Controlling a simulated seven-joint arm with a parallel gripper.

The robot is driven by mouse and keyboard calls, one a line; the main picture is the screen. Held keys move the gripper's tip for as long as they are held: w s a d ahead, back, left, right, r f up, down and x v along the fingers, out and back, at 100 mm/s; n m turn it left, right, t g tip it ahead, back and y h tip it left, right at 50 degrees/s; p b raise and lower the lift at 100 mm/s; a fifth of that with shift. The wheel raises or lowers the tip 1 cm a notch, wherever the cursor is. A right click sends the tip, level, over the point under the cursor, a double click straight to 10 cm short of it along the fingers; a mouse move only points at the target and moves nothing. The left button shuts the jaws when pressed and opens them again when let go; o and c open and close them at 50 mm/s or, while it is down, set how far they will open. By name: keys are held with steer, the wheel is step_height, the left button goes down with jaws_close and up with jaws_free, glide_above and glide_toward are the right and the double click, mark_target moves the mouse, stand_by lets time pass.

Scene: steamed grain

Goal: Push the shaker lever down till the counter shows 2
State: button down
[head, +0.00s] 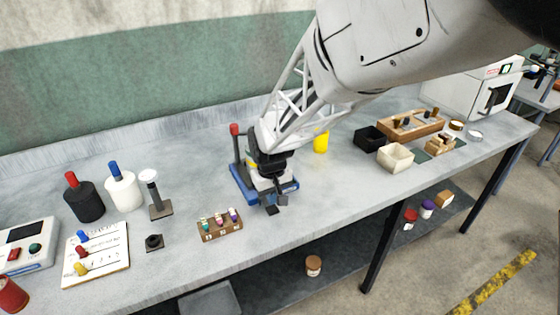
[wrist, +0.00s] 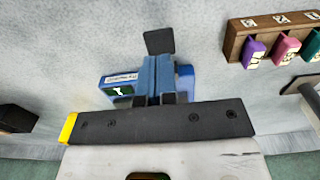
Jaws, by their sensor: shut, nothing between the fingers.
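The shaker (head: 246,190) is a blue-based device at the middle of the bench, partly hidden by my gripper in the head view. A dark post with a red top (head: 235,130) stands upright at its back left. A flat dark plate (head: 272,210) projects at its front; it also shows in the wrist view (wrist: 159,40). The blue body with a white label and a small counter screen (wrist: 122,90) shows in the wrist view; the green digit is too small to read surely. My gripper (wrist: 160,98) is shut and empty, right over the shaker; contact cannot be told.
A yellow cup (head: 321,142) is behind right. Black and white bottles (head: 123,188) stand left; a black box (head: 370,138) and a cream box (head: 396,158) stand right. The bench front is clear right of the shaker.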

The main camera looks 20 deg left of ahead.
steer(key=shift+r, duration=0.95)
stand_by(0.3)
step_height(320, 180, up, 4)
stand_by(0.4)
steer(key=shift+f, duration=0.15)
steer(key=shift+f, duration=3.15)
steer(key=shift+f, duration=0.2)
